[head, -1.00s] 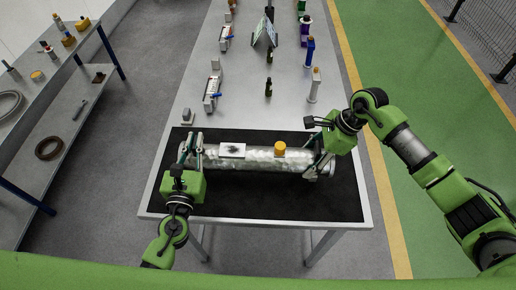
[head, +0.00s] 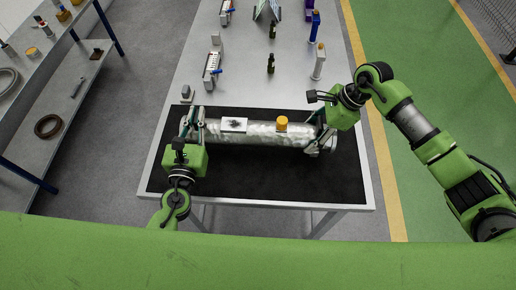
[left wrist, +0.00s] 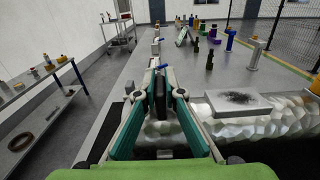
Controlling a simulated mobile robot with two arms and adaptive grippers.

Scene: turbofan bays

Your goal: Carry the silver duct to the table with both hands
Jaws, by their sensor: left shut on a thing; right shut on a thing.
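The silver duct (head: 258,134) lies lengthwise, left to right, over the black mat (head: 270,180) on the table's near end. I cannot tell whether it touches the mat. A white plate with a dark smudge (head: 234,125) and an orange cap (head: 282,123) are on its upper side. My left gripper (head: 191,125) is shut on the duct's left end. In the left wrist view its fingers (left wrist: 160,98) straddle the duct (left wrist: 245,126). My right gripper (head: 322,128) is shut on the duct's right end; its fingertips are partly hidden.
The long table (head: 249,85) carries a row of bottles and small devices (head: 212,68) further back. A shelf bench (head: 60,100) with rings and tools stands at the left. Green floor with a yellow line (head: 372,120) lies at the right.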

